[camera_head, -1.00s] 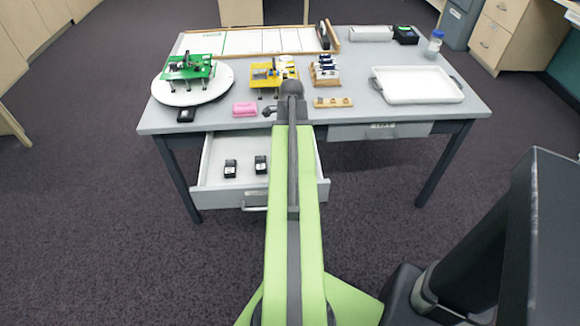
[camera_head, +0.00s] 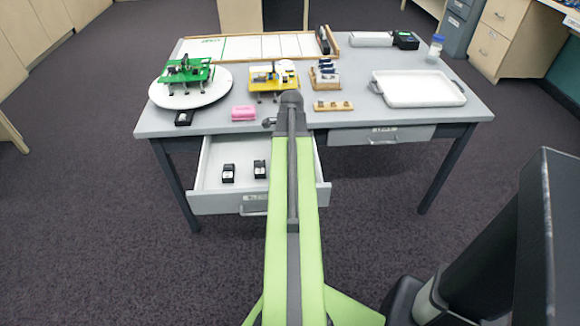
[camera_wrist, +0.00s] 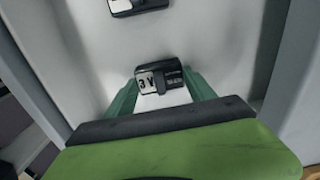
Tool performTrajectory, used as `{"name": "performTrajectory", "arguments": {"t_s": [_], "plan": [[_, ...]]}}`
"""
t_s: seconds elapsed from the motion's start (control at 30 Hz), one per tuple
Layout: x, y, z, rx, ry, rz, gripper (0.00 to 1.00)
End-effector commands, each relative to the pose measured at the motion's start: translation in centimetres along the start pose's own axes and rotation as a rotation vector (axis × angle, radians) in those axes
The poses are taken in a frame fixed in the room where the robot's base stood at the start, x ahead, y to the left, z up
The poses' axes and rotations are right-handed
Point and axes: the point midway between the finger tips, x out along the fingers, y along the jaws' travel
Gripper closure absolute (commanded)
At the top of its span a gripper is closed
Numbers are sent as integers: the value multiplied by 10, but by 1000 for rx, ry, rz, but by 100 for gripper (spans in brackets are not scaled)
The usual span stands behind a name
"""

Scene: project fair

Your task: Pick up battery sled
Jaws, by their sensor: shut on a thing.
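In the wrist view a small black battery sled (camera_wrist: 160,78) with a white "3 V" label sits between the two teal fingers of my gripper (camera_wrist: 160,92). My gripper is shut on it. A second black-and-white block (camera_wrist: 138,5) is cut off at the top of that view. In the head view two black sleds, one on the left (camera_head: 228,173) and one on the right (camera_head: 260,169), lie in the open drawer (camera_head: 207,196). My gripper and the held sled are hidden behind my green arm there. I cannot tell whether the held sled touches the drawer floor.
The drawer walls stand close around my gripper. On the table (camera_head: 350,112) above are a green-topped device on a white disc (camera_head: 212,96), a yellow device (camera_head: 272,78), a pink block (camera_head: 244,113), a wooden strip (camera_head: 333,106) and a white tray (camera_head: 418,88).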

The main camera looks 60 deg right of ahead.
Motion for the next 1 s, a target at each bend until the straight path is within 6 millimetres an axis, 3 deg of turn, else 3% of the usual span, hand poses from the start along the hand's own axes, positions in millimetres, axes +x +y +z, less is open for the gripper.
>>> {"name": "performTrajectory", "arguments": {"t_s": [0.27, 0.53, 0.8, 1.0], "plan": [[-9, 0, 0, 0, 0, 0, 72], [-52, 0, 0, 0, 0, 0, 72], [-85, 18, -60, 4, 0, 0, 72], [-104, 29, -95, 3, 0, 0, 72]]}}
